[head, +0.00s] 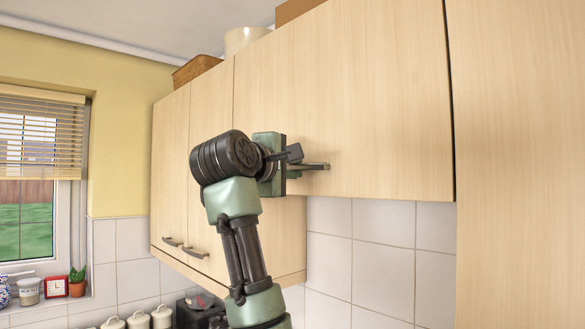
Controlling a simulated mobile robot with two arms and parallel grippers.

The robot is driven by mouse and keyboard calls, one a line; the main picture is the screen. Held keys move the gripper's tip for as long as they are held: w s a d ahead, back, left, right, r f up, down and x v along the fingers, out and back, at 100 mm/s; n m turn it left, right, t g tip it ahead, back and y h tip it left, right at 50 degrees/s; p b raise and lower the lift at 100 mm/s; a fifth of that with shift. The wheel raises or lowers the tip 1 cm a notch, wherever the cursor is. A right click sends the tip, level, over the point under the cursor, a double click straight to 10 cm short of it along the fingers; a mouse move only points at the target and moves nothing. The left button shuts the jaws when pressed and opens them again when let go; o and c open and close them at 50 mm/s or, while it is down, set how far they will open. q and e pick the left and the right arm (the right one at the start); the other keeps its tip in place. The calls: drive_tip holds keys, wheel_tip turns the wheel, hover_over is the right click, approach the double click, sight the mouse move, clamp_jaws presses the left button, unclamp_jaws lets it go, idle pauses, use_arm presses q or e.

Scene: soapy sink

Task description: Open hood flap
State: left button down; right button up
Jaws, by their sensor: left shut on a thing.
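The hood flap (390,110) is a wide, pale wood panel above the tiles, and it looks shut or nearly so. A dark gap runs down its right edge. My left gripper (303,160) is at the lower left part of the flap, shut on a short metal handle (320,166). The fingers hide most of the handle. My right gripper is not in view.
Wall cabinets with two handled doors (172,170) hang to the left of the flap. A tall wood panel (515,150) stands on the right. A basket (196,69) and a cream pot (244,39) sit on top. White tiles (385,222) lie below the flap.

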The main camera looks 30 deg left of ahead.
use_arm(q)
drive_tip(key=shift+s+r, duration=0.15)
drive_tip(key=shift+r, duration=0.1)
idle(0.6)
drive_tip(key=shift+a+f+b, duration=0.15)
drive_tip(key=shift+f+b, duration=0.05)
drive_tip(key=shift+b, duration=0.15)
drive_tip(key=shift+s, duration=0.1)
